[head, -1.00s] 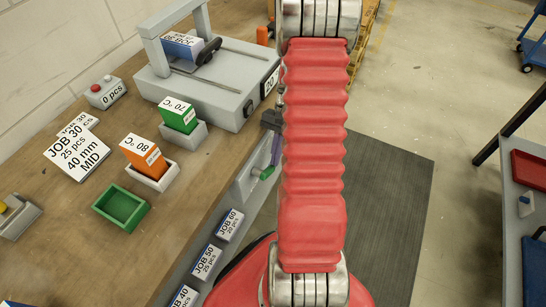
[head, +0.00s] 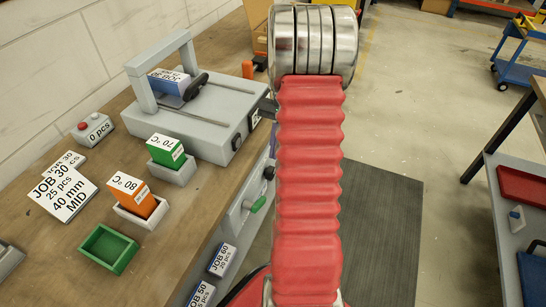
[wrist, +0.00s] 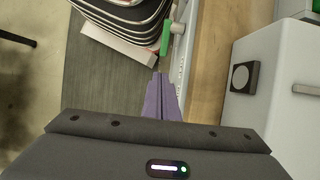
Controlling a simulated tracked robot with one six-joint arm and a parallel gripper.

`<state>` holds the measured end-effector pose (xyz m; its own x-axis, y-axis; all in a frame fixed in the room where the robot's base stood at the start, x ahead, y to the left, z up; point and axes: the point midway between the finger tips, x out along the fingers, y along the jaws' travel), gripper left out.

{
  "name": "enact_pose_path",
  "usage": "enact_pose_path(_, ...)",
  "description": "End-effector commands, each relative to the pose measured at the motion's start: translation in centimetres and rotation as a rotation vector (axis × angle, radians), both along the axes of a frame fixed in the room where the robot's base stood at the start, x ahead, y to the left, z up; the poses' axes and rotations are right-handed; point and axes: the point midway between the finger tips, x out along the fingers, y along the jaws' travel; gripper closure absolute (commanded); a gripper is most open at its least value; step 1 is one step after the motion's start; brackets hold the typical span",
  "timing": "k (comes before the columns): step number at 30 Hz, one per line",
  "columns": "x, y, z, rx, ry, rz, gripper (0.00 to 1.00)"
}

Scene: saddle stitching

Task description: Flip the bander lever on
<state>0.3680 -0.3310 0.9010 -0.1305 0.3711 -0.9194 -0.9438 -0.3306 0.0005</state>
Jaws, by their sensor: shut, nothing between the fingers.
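The grey bander (head: 205,110) stands on the bench with an arch over a blue stack (head: 168,82) and a black-knobbed rod (head: 196,86) on top. A green-handled lever (head: 257,204) sits on the bench's front edge; its green handle also shows in the wrist view (wrist: 165,38). I cannot tell which of these is the bander lever. My gripper (wrist: 160,78) is shut and empty, its purple fingers pointing at the green handle with a small gap in the picture. A pale machine body with a round knob (wrist: 243,77) is right of my fingers.
Green (head: 166,151) and orange (head: 134,194) blocks stand in holders, beside an empty green tray (head: 108,248). A button box (head: 92,128) and job cards (head: 63,193) lie left. Dark floor mat (head: 385,230) is clear; a shelf rack (head: 510,215) stands right.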

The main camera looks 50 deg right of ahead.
Motion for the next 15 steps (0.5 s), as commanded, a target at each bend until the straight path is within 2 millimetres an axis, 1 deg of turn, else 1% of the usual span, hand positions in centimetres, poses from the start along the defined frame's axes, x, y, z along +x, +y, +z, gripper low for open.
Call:
enact_pose_path(11, -0.1, -0.2, 0.1, -0.001, -0.001, -0.004, 1.00)
enact_pose_path(15, -0.6, -0.8, 1.1, -0.016, -0.014, -0.020, 1.00)
